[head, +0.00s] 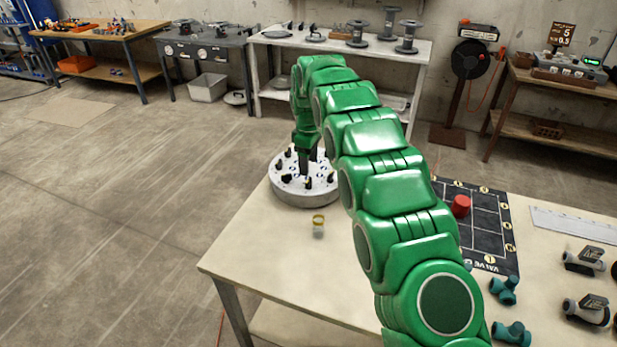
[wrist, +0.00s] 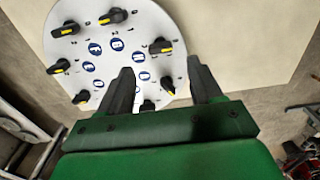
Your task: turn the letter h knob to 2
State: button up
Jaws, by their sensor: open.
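A round white plate (head: 304,196) stands at the far left corner of the near table, with several black knobs around its rim and blue lettered discs inside them. In the wrist view the plate (wrist: 85,20) shows black knobs with yellow pointer marks. My gripper (head: 306,160) hangs over the plate, pointing down. In the wrist view my gripper (wrist: 160,68) is open and empty. One knob (wrist: 167,85) shows between its fingers, and another knob (wrist: 160,46) lies just beyond. The fingers hide part of the plate.
A small grey cylinder with a yellow ring (head: 318,226) stands in front of the plate. A black grid mat (head: 480,225) with a red cylinder (head: 461,206), green pipe fittings (head: 504,290) and grey valves (head: 585,260) lie to the right. The table's left front is clear.

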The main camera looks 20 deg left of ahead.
aim_at(309, 180)
jog(key=shift+f, duration=3.15)
jog(key=c, duration=1.1)
jog(key=shift+o, duration=0.2)
